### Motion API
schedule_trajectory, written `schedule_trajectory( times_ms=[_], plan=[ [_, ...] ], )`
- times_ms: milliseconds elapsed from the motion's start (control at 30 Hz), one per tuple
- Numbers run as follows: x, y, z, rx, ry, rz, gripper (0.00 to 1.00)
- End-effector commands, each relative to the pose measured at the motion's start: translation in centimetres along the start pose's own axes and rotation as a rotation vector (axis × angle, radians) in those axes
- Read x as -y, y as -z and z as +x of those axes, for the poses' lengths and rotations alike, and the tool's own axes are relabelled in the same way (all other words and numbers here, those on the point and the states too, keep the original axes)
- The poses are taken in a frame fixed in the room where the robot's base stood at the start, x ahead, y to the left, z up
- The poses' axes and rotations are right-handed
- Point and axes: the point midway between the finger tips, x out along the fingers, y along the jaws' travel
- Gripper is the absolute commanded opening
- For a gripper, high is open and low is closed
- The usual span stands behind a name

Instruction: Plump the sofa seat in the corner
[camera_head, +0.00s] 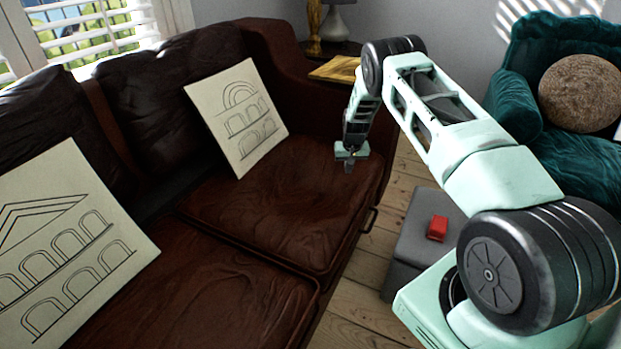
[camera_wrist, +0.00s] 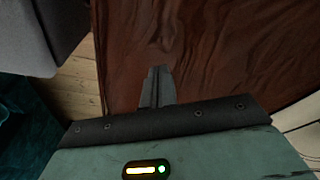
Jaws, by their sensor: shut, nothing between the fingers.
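The brown leather sofa has a seat cushion in its corner (camera_head: 285,205), beside the far armrest. The cushion's creased top also fills much of the wrist view (camera_wrist: 215,50). My gripper (camera_head: 348,168) is over the front right part of this cushion, pointing down. Its fingers are together and hold nothing, as the wrist view (camera_wrist: 157,75) shows. The tips are close to the leather; I cannot tell whether they touch it. A pillow with an arch drawing (camera_head: 238,118) leans against the backrest at the rear of the cushion.
A second seat cushion (camera_head: 215,300) and another drawn pillow (camera_head: 65,250) are at the left. A grey ottoman (camera_head: 408,245) with a red object (camera_head: 437,228) stands right of the sofa. A teal armchair (camera_head: 515,110) is at the far right. Floorboards (camera_head: 365,300) show between.

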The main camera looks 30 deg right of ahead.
Motion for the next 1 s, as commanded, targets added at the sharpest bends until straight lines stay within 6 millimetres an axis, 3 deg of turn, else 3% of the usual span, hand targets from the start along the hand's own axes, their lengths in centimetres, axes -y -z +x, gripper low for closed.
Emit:
schedule_trajectory(
  times_ms=[233, 467, 733, 1000],
  plan=[
    [0.0, -0.4, 1.7, 0.001, 0.000, 0.000, 0.00],
    [0.0, -0.2, 1.1, 0.000, 0.000, 0.000, 0.00],
    [0.0, 0.3, -1.6, 0.000, 0.000, 0.000, 0.00],
    [0.0, 0.3, -1.6, 0.001, 0.000, 0.000, 0.00]
  ],
)
